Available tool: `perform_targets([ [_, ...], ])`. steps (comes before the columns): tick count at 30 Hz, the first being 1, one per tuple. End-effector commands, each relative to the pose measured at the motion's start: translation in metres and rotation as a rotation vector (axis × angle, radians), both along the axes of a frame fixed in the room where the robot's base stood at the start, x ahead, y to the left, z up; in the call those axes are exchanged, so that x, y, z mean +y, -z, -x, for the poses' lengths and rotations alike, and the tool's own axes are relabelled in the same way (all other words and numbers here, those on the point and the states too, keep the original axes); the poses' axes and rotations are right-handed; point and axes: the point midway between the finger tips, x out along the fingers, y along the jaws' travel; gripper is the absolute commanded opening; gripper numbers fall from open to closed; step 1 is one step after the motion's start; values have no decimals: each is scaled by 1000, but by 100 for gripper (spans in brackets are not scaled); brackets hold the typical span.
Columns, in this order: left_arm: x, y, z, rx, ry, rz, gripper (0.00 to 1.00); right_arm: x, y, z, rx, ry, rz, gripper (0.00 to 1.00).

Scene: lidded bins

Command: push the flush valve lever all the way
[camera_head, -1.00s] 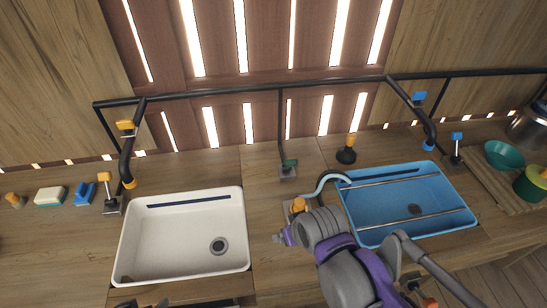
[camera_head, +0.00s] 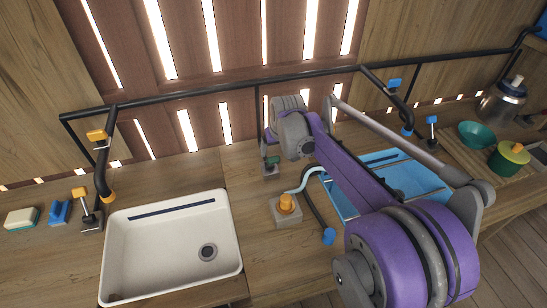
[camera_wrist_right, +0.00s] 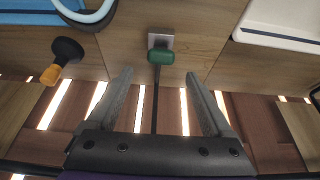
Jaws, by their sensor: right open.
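A small green lever (camera_head: 272,160) sits on a grey base plate at the foot of a thin black vertical pipe, at the back of the counter between the two sinks. In the right wrist view the green lever (camera_wrist_right: 160,57) lies just ahead of and between the fingertips, with its pipe running back between the fingers. My right gripper (camera_wrist_right: 158,75) is open and empty; I see no clear contact with the lever. My left gripper is not in view.
A white sink (camera_head: 170,245) is at left and a blue sink (camera_head: 345,205) at right, partly behind my arm. An orange knob (camera_head: 286,203) with a pale blue hose stands in front of the lever. A black rail (camera_head: 220,88) crosses the wall.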

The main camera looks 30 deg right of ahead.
Motion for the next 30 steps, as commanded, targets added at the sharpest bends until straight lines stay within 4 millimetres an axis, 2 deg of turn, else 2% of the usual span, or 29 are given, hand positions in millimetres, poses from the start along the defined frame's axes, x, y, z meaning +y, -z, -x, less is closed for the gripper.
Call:
perform_targets([
  [3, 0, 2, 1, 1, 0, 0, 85, -2, 23, -10, 0, -1, 0, 85],
  [10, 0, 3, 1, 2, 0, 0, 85, -5, 55, -22, 0, -1, 0, 85],
  [15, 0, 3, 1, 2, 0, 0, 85, -6, 64, -26, -1, -1, 1, 85],
  [23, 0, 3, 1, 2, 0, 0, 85, -6, 65, -26, -1, -1, 1, 85],
  [30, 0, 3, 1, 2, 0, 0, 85, -6, 65, -26, -1, -1, 1, 44],
])
